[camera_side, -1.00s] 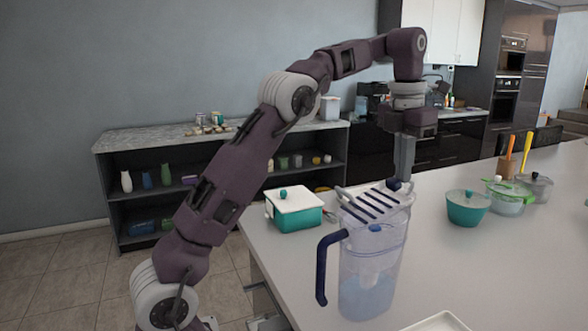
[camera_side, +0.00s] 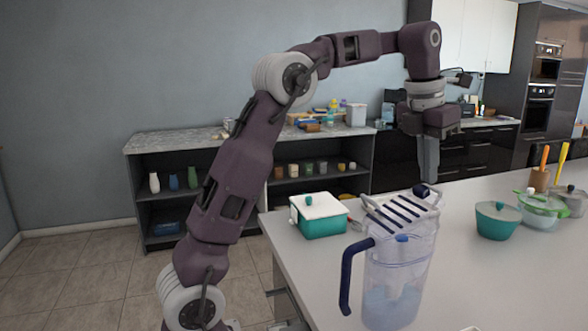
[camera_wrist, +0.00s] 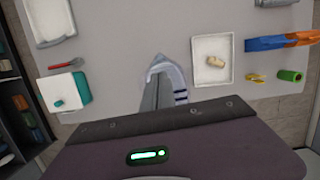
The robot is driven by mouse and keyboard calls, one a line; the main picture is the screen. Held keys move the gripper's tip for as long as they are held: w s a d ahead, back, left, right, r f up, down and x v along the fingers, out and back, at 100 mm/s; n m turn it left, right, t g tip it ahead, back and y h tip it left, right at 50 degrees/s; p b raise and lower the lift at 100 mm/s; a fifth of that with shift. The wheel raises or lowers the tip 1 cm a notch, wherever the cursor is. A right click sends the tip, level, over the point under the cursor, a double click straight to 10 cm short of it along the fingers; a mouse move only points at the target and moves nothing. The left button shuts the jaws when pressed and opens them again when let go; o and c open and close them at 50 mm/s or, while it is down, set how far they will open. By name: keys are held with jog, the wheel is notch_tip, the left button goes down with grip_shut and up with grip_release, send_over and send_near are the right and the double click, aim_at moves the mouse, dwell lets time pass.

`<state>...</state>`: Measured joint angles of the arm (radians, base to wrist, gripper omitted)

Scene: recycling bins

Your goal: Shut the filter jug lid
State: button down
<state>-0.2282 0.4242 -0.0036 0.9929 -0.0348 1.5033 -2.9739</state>
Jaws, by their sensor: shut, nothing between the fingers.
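The clear filter jug (camera_side: 385,290) stands upright on the grey counter, with a dark blue handle on its left and water low inside. Its pale lid (camera_side: 398,212) with dark slats lies across the top, slightly tilted; I cannot tell whether it is fully closed. My gripper (camera_side: 428,180) is shut and empty, pointing down beside that far end; contact with the lid cannot be told. In the wrist view my fingers cover much of the jug (camera_wrist: 172,72), leaving part of its rim and slats visible.
A teal box with white lid (camera_side: 322,225) stands left of the jug. Teal and green pots (camera_side: 498,222) stand to the right. A white tray (camera_wrist: 198,72) holding a small tan item lies near the jug. The counter between jug and pots is clear.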

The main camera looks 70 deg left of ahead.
jog(key=s+r+t, duration=0.1)
jog(key=s, duration=0.1)
jog(key=s+r+t, duration=0.1)
jog(key=r, duration=0.1)
jog(key=shift+s, duration=0.35)
jog(key=s+d+t, duration=0.2)
jog(key=s, duration=2.4)
jog(key=w+a+r+m, duration=0.1)
jog(key=w+r+m, duration=0.4)
jog(key=w+m, duration=0.4)
jog(key=w+r+m, duration=0.5)
jog(key=w+m, duration=0.4)
send_over(410, 202)
jog(key=s, duration=0.1)
notch_tip(410, 202, down, 12)
jog(key=shift+d+r, duration=0.1)
jog(key=shift+r, duration=0.1)
